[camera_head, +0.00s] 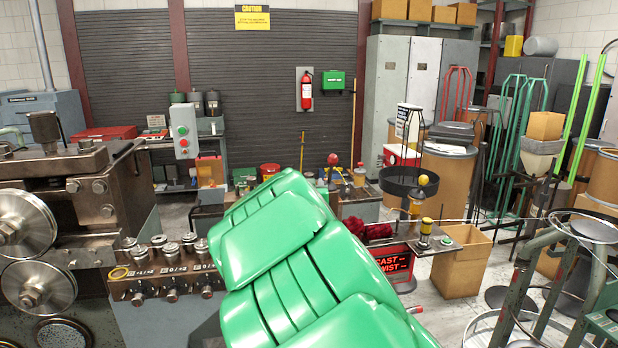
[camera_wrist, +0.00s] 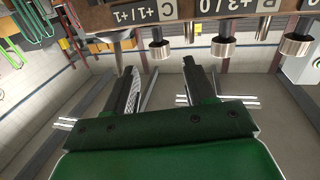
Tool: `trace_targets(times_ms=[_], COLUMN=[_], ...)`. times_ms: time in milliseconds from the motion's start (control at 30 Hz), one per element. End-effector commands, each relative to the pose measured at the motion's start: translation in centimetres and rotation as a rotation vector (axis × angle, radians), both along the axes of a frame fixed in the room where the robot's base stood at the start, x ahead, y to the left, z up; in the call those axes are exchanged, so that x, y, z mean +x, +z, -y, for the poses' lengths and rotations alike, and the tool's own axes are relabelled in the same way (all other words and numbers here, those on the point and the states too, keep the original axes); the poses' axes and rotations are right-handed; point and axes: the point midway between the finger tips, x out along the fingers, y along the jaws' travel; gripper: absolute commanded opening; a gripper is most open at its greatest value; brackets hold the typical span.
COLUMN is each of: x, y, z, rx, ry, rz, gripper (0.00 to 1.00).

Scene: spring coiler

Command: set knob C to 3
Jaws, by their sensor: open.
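A plate with the letter C (camera_wrist: 168,14) shows upside down at the top of the wrist view, with small numbers beside it. A round metal knob (camera_wrist: 160,48) is close to that letter; I cannot tell for certain that it is knob C, nor its setting. My gripper (camera_wrist: 160,72) is open and empty, its two dark fingers apart and pointing towards the knob row, with no visible contact. In the head view my green arm covers the right part of the coiler's knob panel (camera_head: 165,278), and my fingers are hidden.
Further knobs (camera_wrist: 222,48) (camera_wrist: 297,45) hang to the right in the wrist view. The coiler's large rollers (camera_head: 25,222) stand left in the head view. A cardboard box (camera_head: 460,265) and a metal stand (camera_head: 520,300) are at the right.

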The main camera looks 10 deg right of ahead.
Motion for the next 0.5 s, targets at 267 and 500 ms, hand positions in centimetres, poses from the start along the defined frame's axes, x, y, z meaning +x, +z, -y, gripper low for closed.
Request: trace_targets(times_ms=[267, 500], x=[1.2, 3.9], y=[0.1, 0.0], z=[0.3, 0.8], rx=[0.033, 0.032], ry=[0.000, 0.000], rz=[0.010, 0.009], gripper=[0.54, 0.54])
